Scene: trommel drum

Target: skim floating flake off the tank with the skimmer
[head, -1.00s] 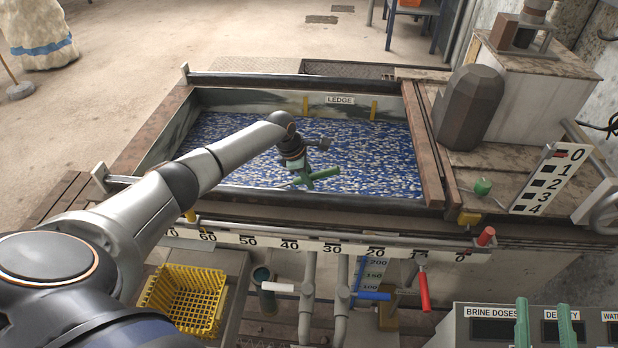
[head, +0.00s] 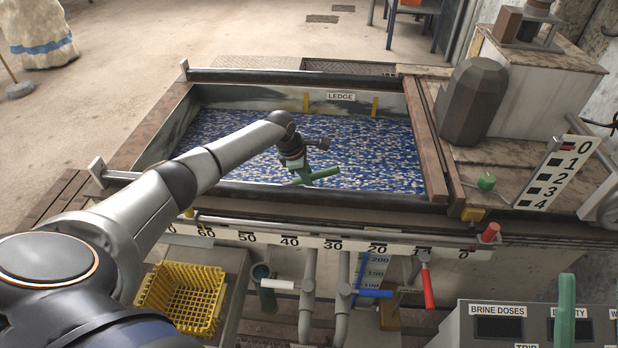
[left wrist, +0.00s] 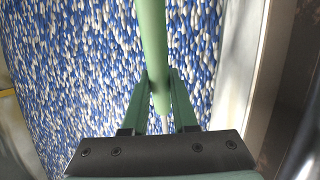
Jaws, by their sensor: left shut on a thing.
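The tank (head: 225,97) is full of floating blue and white flake (head: 365,150), with a strip marked LEDGE (head: 341,97) on its far wall. My left gripper (head: 300,172) is over the tank, towards its near side. It is shut on a green bar (head: 322,174), which looks like the skimmer's handle. In the left wrist view the green handle (left wrist: 152,38) runs up from between the gripper's fingers (left wrist: 158,85), with flake behind it. The skimmer's head is not clearly visible. A green upright finger of my right gripper (head: 567,308) shows at bottom right; its jaw opening is unclear.
A numbered rail (head: 335,245) runs along the tank's front. Below are a yellow basket (head: 183,296) and red (head: 428,283) and blue (head: 375,293) handles. A labelled console (head: 498,325) is at bottom right.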

